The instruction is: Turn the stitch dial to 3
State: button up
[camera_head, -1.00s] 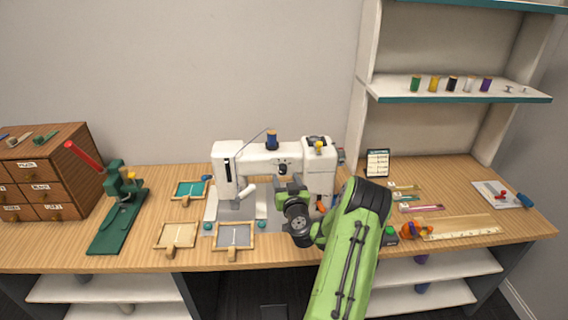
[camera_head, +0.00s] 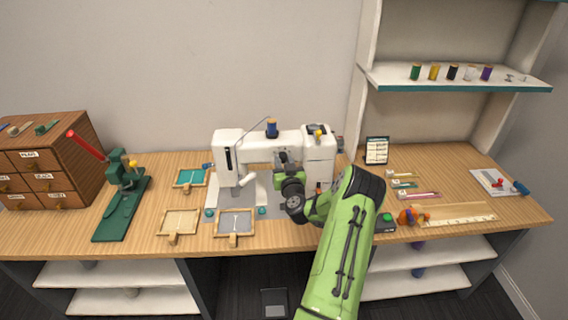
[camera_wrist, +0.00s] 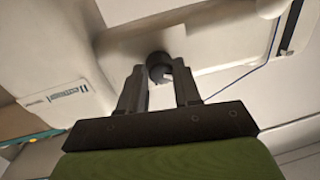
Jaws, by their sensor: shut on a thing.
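The white sewing machine (camera_head: 318,150) stands on the wooden table. Its stitch dial (camera_wrist: 159,66) is a dark round knob on the machine's front face, seen in the wrist view between my fingertips. My gripper (camera_wrist: 160,76) is shut on the dial, with one black finger on each side of it. In the head view my gripper (camera_head: 283,160) reaches up to the front of the machine's arm and covers the dial. The number that the dial points to cannot be read.
Wooden frames (camera_head: 235,222) lie in front of the machine. A green press with a red lever (camera_head: 122,205) stands at left, beside a drawer cabinet (camera_head: 45,165). A black box with a green button (camera_head: 385,222) is right of my arm.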

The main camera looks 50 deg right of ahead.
jog(key=m+b, duration=0.2)
jog(key=shift+f+m+b, duration=0.2)
jog(key=shift+m+b, duration=0.15)
jog(key=shift+m, duration=0.05)
jog(key=m+b, duration=0.2)
jog(key=m, duration=0.3)
jog(key=shift+h, duration=0.4)
jog(key=shift+r, duration=0.1)
jog(key=o, duration=1.1)
jog(key=shift+c, duration=0.2)
